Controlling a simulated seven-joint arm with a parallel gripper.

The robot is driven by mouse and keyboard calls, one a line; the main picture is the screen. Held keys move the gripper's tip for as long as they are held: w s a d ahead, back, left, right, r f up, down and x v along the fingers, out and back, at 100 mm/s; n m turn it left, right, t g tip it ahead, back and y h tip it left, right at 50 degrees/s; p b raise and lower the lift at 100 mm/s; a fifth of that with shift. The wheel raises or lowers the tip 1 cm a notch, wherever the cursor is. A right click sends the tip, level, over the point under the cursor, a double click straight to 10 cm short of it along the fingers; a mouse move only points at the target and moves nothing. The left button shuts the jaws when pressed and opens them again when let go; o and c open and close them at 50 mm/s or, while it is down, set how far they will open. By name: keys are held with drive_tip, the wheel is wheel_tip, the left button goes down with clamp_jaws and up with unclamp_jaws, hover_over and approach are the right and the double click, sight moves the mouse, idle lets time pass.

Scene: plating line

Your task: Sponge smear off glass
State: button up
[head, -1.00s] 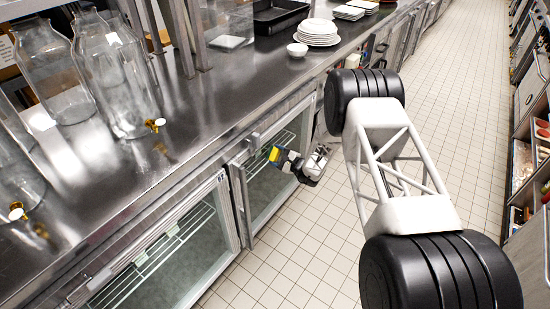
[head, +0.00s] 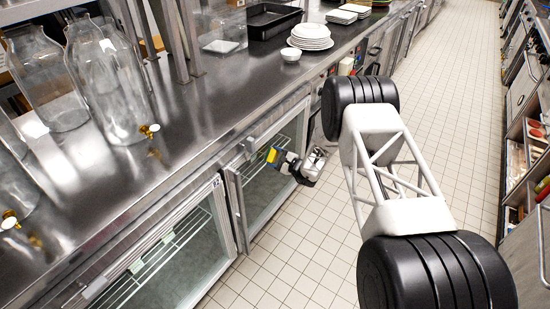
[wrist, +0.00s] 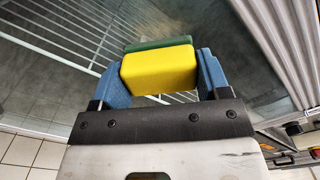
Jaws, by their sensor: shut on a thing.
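My gripper (head: 280,156) is shut on a yellow sponge (wrist: 158,72) with a green scouring side. In the wrist view the sponge sits between the blue fingers, its green side facing the glass door. In the head view the gripper is in front of a glass fridge door (head: 266,195) under the counter. The glass (wrist: 60,68) also shows in the wrist view, with wire shelves behind it. The sponge is close to the glass; I cannot tell whether it touches. I cannot make out a smear in either view.
A steel counter (head: 190,125) runs above the fridge doors, with glass dispensers (head: 108,85) at left. A stack of white plates (head: 310,37), a bowl (head: 291,54) and a black tray (head: 262,22) stand farther back. The tiled floor (head: 285,265) beside the doors is clear.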

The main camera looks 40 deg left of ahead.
sight(263, 155)
drive_tip(key=shift+a, duration=0.1)
drive_tip(key=shift+s, duration=2)
drive_tip(key=shift+r, duration=0.15)
drive_tip(key=shift+r, duration=0.8)
drive_tip(key=shift+a+r, duration=0.1)
drive_tip(key=shift+w, duration=2)
drive_tip(key=shift+c, duration=0.3)
